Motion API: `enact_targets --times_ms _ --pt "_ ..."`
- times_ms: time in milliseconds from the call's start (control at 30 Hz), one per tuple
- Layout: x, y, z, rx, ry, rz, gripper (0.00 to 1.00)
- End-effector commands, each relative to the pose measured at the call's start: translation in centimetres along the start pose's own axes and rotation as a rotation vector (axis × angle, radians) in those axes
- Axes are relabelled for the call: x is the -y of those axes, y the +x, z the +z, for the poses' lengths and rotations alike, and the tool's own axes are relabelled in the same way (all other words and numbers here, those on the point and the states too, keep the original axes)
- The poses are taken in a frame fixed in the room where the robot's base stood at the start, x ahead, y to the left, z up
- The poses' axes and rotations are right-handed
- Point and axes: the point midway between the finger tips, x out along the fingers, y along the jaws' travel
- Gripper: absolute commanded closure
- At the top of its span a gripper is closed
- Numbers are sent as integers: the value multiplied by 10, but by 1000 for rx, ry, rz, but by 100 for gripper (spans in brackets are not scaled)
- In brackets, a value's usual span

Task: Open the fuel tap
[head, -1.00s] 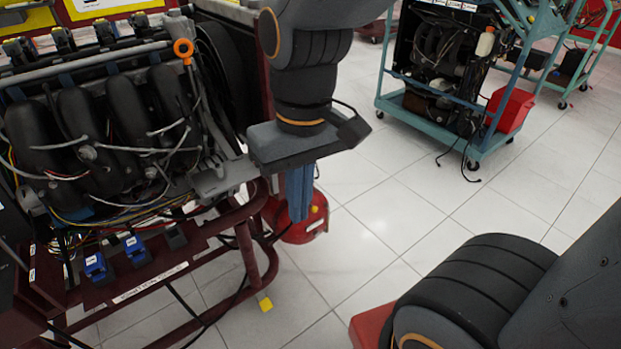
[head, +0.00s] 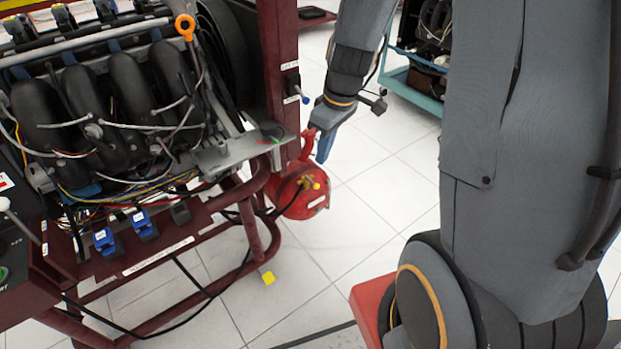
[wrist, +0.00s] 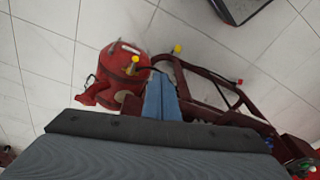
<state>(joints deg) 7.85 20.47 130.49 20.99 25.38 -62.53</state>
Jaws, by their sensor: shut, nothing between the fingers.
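A red round tank (head: 303,192) stands low beside the engine stand, with a small yellow fitting (head: 315,185) on its near side. I cannot tell for certain that this fitting is the fuel tap. My gripper (head: 323,152), with blue fingers shut and empty, points down above and just right of the tank, near its red top. In the wrist view, the blue fingers (wrist: 161,98) overlap the right edge of the tank (wrist: 112,75). The yellow fitting (wrist: 135,59) shows up and left of them. I cannot tell whether the fingers touch the tank.
The maroon engine stand (head: 284,80) is left of my gripper. A small blue-tipped lever (head: 304,98) juts from its post. Black hose runs between the stand and the tank. A teal trolley (head: 412,90) stands behind. Tiled floor (head: 375,165) right of the tank is free.

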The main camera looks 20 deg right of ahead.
Motion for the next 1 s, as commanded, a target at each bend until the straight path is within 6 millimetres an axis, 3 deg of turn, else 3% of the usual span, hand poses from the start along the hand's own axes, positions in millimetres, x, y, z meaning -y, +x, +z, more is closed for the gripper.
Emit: enact_targets --times_ms 200,433,600,1000 --pt "-39 47 -15 -51 -299 -83 100" --pt "-67 83 -25 -126 -537 -115 100" --pt "-75 93 -28 -153 -613 -117 100" --pt "-75 95 -28 -156 -625 -117 100"
